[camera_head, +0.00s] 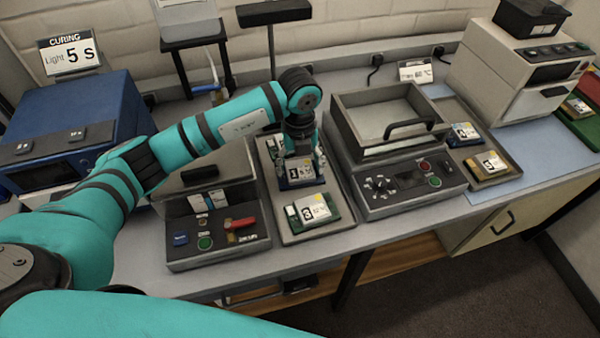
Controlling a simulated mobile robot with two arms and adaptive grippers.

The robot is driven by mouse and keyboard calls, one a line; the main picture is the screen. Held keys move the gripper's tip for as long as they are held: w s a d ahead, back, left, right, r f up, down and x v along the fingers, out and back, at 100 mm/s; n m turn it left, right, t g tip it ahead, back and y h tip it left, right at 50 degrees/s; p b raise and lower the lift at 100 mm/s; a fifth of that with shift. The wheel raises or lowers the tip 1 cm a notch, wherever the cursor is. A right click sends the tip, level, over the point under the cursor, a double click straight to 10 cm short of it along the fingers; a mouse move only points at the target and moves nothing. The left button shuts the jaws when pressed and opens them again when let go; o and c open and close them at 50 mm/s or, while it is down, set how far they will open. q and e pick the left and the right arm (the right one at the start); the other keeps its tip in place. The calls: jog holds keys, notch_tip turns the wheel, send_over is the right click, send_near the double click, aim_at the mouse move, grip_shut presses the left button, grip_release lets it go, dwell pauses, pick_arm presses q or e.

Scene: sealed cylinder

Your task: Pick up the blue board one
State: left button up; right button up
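The blue board (299,172), with a white label that seems to read 1, lies in the long grey tray (320,234) at the middle of the bench. My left gripper (301,152) points straight down over it, with its fingers at or just above the board's far part. The gripper hides that part of the board. Its fingers are dark and small, so I cannot tell whether they touch the board or how wide they are. My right gripper is out of the picture.
A green board labelled 3 (312,210) lies in front in the same tray. A control box (218,238) with a red lever stands left, and a lidded machine (400,185) stands right. Another tray (508,178) holds two boards. A blue curing box (70,120) is far left.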

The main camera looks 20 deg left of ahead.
pick_arm(q)
jog(key=c, duration=0.9)
jog(key=shift+r, duration=0.1)
jog(key=shift+c, duration=0.2)
